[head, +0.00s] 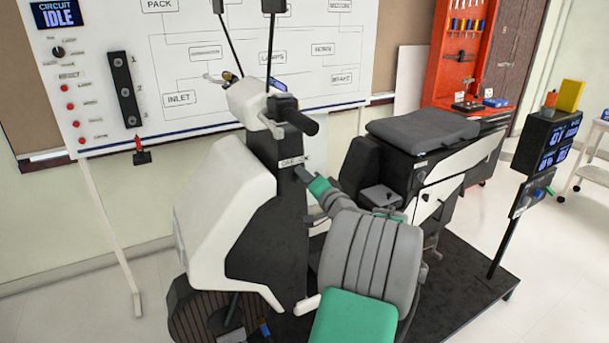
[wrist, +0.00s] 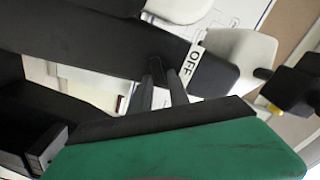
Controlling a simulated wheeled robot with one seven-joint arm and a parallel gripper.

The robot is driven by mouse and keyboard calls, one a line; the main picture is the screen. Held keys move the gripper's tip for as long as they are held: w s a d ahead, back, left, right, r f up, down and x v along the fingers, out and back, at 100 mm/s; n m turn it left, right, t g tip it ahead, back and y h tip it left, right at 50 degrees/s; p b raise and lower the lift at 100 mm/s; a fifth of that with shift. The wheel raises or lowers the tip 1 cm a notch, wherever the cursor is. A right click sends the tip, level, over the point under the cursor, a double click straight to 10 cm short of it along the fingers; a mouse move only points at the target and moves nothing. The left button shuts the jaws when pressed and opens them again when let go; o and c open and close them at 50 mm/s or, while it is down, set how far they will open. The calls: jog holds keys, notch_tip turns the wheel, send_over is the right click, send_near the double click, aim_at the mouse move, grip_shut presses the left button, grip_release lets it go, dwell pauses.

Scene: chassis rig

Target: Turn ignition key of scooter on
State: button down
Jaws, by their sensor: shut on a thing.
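The white and black scooter (head: 225,205) stands on a dark platform, its front toward the left. A small white label (head: 295,162) is on its black column below the handlebar. In the wrist view this label reads OFF (wrist: 194,66). My gripper (head: 299,172) reaches the column just under the label. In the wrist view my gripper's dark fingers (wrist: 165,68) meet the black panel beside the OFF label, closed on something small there. The ignition key itself is hidden by the fingers, so its angle cannot be told.
A board (head: 205,60) behind shows a wiring diagram and a display (head: 57,13) reading CIRCUIT IDLE. The handlebar grip (head: 303,122) juts out just above my gripper. The scooter's seat (head: 422,130) is to the right. A readout stand (head: 545,145) stands at the far right.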

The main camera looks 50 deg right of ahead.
jog(key=shift+m, duration=0.4)
jog(key=c, duration=1.4)
grip_release()
jog(key=shift+c, duration=0.2)
jog(key=b+v, duration=0.1)
jog(key=v, duration=0.6)
jog(key=shift+s, duration=0.4)
